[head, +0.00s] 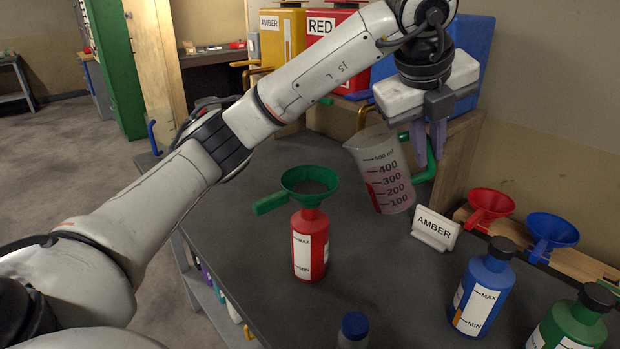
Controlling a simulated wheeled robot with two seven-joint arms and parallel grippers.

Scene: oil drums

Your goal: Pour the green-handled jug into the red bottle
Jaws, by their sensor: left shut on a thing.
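The jug (381,172) is clear with a dark scale up to 500 ml and a green handle (427,165). It holds a reddish liquid and is tilted slightly, up to the right of the red bottle. My left gripper (430,150) comes down from above and is shut on the green handle. The red bottle (311,245) stands upright on the dark table, with MAX and MIN marks on its white label. A green funnel (308,182) sits in its neck. The jug's spout is apart from the funnel. My right gripper is not in view.
An AMBER sign (435,229) stands right of the jug. A blue bottle (482,287) and a green bottle (572,321) stand at right. Red (490,205) and blue (551,232) funnels sit in a wooden rack. A blue-capped bottle (354,329) is in front. Drums (281,40) stand behind.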

